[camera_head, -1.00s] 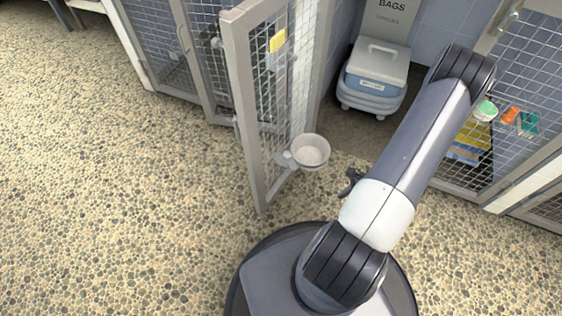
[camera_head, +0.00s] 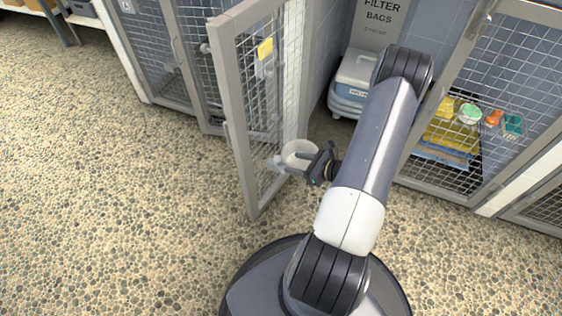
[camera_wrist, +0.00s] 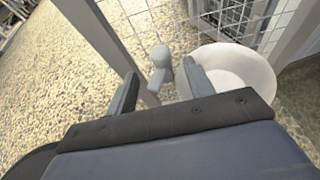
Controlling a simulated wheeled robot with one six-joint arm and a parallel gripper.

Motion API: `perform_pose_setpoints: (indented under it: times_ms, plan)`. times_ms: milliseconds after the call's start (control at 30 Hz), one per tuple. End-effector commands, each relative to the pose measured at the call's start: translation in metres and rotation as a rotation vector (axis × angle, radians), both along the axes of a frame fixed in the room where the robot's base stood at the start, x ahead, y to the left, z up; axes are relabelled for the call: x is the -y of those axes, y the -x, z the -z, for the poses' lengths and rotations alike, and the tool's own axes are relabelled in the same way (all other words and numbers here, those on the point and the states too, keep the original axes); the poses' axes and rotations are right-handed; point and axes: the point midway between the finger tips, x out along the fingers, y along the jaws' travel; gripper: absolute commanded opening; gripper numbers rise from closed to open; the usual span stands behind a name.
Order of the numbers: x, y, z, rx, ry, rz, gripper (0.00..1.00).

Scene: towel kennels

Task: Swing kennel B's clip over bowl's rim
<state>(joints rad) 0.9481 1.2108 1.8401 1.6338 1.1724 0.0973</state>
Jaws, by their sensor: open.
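A pale bowl (camera_head: 297,152) sits against the inner side of an open mesh kennel door (camera_head: 243,150). In the wrist view the bowl (camera_wrist: 232,72) fills the upper right, just beyond my right finger. A grey clip (camera_wrist: 160,66) stands up beside the bowl's left side, near the door frame's upright. In the head view the clip (camera_head: 276,162) is a small pale shape between door and bowl. My gripper (camera_head: 312,160) is at the bowl's right side and hides part of it. In the wrist view my gripper (camera_wrist: 163,82) is open, with the clip showing between its fingertips. I cannot tell whether anything touches.
A yellow tag (camera_head: 265,48) hangs on the open door. The pebbled floor at left is clear.

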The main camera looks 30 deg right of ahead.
Motion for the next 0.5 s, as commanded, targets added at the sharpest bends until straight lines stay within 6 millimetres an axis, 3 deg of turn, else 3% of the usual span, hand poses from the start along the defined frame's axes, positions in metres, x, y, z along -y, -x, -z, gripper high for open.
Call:
perform_pose_setpoints:
  times_ms: [200, 500]
  plan:
    - [-0.019, -0.030, 0.017, -0.002, 0.000, -0.005, 0.50]
    - [-0.030, -0.051, 0.025, -0.002, 0.001, -0.002, 0.50]
